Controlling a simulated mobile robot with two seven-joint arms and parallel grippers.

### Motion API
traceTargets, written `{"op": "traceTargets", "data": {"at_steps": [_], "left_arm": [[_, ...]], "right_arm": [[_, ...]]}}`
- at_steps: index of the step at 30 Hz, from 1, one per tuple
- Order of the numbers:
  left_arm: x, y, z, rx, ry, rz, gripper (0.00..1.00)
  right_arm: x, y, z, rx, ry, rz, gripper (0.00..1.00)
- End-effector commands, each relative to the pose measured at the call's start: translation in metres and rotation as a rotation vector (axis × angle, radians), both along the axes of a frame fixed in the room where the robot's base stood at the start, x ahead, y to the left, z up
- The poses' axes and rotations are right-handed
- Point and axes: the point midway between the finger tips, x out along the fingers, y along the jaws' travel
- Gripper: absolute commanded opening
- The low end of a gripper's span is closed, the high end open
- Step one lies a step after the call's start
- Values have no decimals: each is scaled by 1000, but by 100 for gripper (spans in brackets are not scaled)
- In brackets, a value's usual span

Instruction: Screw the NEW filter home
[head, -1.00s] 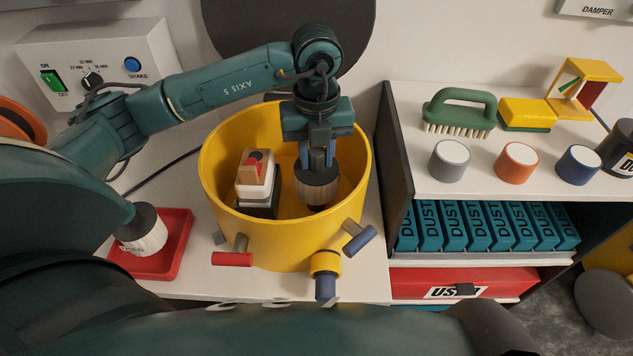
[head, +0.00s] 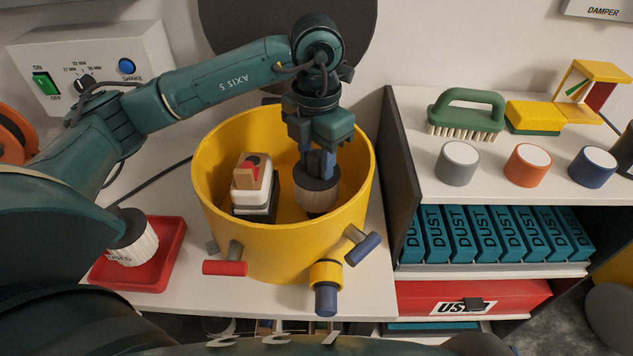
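The new filter (head: 316,199), a pleated tan cylinder with a dark cap, stands inside the yellow drum (head: 275,243), right of its middle. My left gripper (head: 318,176) reaches down into the drum from above, its blue fingers at the filter's cap. The fingers look closed on the top of the cap, though the cap partly hides their tips. The filter's lower end is hidden in the drum's shadow, so its seating cannot be seen. My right gripper is not in view.
A used filter (head: 134,240) leans in a red tray (head: 165,262) left of the drum. A white-and-wood block with a red part (head: 252,184) stands inside the drum, left of the filter. Coloured handles stick out from the drum's front. A shelf with a brush (head: 467,115) and jars is at right.

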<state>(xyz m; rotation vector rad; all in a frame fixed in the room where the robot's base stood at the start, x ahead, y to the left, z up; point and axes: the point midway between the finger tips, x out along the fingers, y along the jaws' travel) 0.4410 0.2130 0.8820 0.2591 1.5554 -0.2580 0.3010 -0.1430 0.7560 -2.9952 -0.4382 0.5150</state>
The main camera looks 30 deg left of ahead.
Motion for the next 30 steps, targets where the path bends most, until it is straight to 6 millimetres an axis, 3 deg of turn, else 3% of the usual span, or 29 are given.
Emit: {"op": "traceTargets", "data": {"at_steps": [5,14,30], "left_arm": [[0,0,0,0,0,2,51],[0,0,0,-1,1,55,51],[0,0,2,0,2,911,51]], "right_arm": [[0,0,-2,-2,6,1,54],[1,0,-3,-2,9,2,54],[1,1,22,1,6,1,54]]}}
